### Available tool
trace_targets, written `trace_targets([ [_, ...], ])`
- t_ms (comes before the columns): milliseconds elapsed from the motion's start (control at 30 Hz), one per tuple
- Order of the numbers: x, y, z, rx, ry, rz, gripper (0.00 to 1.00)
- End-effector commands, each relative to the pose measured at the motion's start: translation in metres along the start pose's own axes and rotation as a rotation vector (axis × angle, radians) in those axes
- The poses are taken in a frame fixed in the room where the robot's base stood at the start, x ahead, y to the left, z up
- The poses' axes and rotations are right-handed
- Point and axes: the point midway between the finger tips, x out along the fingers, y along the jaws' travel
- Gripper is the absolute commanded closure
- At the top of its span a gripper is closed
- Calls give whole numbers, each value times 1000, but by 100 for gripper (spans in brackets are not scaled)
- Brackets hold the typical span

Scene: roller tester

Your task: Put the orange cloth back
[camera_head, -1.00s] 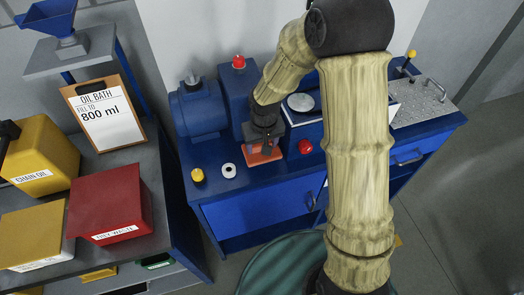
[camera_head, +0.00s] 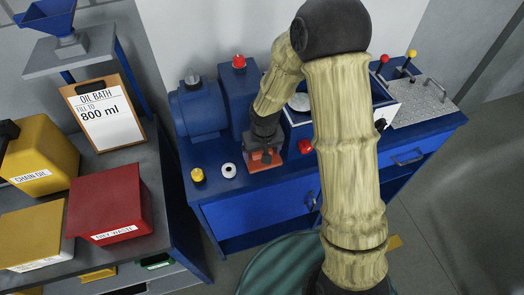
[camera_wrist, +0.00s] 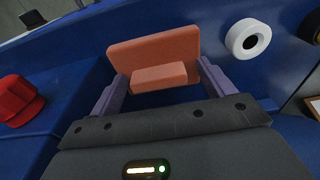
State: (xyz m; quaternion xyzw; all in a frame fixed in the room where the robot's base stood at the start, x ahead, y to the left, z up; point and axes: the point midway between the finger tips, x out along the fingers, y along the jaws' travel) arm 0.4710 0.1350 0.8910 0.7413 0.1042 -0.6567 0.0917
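The orange cloth (camera_head: 263,165) lies on the blue bench top, and in the wrist view it shows as a flat orange piece with a raised block-like part (camera_wrist: 160,77). My gripper (camera_head: 266,153) is right over the cloth and points down at it. In the wrist view my gripper (camera_wrist: 162,74) has its two fingers apart, one on each side of the raised part, with a small gap showing at each side. I see no clear contact. In the head view the gripper hides part of the cloth.
A white ring (camera_head: 229,170) and a yellow knob (camera_head: 198,175) are left of the cloth, and a red button (camera_head: 305,147) is to its right. Blue motor housings (camera_head: 199,108) stand behind. A red waste box (camera_head: 110,203) sits on the left-hand shelf.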

Motion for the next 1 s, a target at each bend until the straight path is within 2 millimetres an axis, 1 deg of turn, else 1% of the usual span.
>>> trace_targets([
  [233, -1, 0, 0, 0, 0, 0, 19],
  [367, -9, 0, -1, 0, 2, 0, 19],
  [467, -22, 0, -1, 0, 4, 0, 19],
  [567, -39, 0, -1, 1, 5, 0, 19],
  [800, -88, 0, -2, 1, 6, 1, 19],
  [900, -105, 0, -1, 2, 4, 1, 19],
  [1000, -116, 0, -1, 0, 2, 0, 19],
])
